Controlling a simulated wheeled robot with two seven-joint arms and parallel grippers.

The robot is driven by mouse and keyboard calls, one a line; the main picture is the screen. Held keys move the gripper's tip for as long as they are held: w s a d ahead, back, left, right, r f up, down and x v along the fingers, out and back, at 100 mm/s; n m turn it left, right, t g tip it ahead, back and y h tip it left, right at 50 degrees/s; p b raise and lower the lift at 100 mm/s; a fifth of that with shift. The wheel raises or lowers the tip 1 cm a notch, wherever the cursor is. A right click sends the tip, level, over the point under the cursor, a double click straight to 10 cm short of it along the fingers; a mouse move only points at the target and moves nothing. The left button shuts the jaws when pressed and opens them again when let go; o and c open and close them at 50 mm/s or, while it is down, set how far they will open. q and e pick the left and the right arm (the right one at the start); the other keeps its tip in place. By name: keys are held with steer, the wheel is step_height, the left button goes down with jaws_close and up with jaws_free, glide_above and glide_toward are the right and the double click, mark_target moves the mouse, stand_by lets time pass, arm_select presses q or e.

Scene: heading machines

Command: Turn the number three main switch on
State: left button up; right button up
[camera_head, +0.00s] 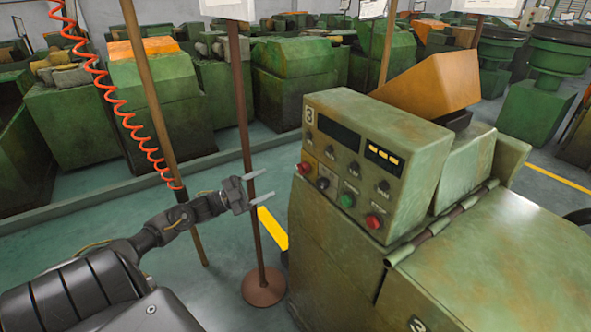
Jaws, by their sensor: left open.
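The machine marked 3 has a green control box (411,133) with a sloped front panel. The panel carries a red button (303,169) at left, a black knob (323,184), a green button (347,200) and another red button (373,221). Several small dark knobs sit above them. The labels are too small to read, so I cannot tell which control is the main switch. My left gripper (262,186) is open and empty, to the left of the panel and apart from it, its fingers pointing right. My right gripper is out of view.
A thin post on a round brown base (264,287) stands just behind my left gripper. A brown pole (156,100) and a coiled red hose (112,98) stand further left. The machine's hinged green cover (490,265) fills the lower right. More green machines line the back.

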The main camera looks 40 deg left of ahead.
mark_target(298, 169)
arm_select(q)
steer(key=p+x, duration=0.3)
steer(key=x, duration=0.6)
steer(key=shift+p+x, duration=0.35)
steer(key=shift+x, duration=0.5)
steer(key=shift+f, duration=0.15)
steer(key=c, duration=1)
steer(key=shift+f, duration=0.1)
